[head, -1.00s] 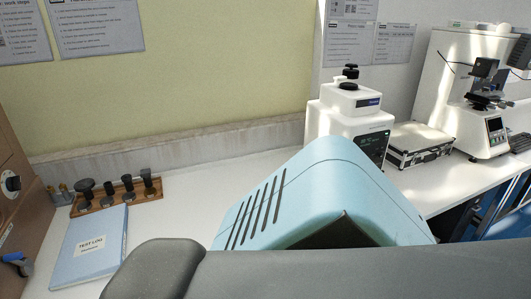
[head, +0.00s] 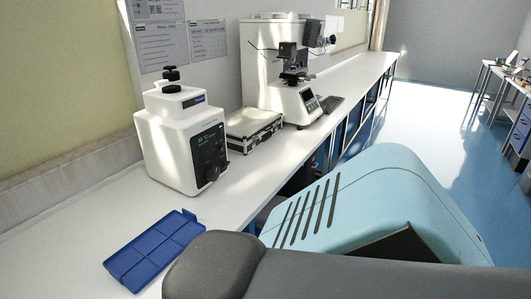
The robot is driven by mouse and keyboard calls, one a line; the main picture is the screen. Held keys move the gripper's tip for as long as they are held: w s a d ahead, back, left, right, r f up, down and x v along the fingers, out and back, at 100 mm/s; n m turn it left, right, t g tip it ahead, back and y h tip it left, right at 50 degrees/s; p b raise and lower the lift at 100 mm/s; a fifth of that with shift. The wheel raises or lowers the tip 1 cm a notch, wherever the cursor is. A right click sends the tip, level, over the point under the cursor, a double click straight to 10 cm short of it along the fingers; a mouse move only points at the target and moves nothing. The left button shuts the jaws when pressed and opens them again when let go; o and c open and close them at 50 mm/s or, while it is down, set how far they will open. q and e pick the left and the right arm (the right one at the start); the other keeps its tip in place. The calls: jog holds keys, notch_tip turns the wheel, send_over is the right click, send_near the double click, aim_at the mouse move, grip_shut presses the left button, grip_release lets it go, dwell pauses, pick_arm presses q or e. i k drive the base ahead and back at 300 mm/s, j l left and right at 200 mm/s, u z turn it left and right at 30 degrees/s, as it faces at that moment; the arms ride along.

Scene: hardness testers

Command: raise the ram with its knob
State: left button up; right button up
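A white bench tester (head: 168,140) stands upright on the white bench at the left of the head view. A black stacked knob (head: 171,75) sits on its top. A dark display panel (head: 208,148) and a dark round part (head: 213,173) are on its front right side. I cannot tell which part is the ram, or whether this knob belongs to it. Neither of my grippers is in view. A light blue slotted cover and a dark grey part, which look like my own body, fill the lower right.
A blue divided tray (head: 190,213) lies in front of the tester. Blue floor (head: 441,110) is open at the right.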

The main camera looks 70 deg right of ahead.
aim_at(214, 174)
jog(key=z, duration=2.75)
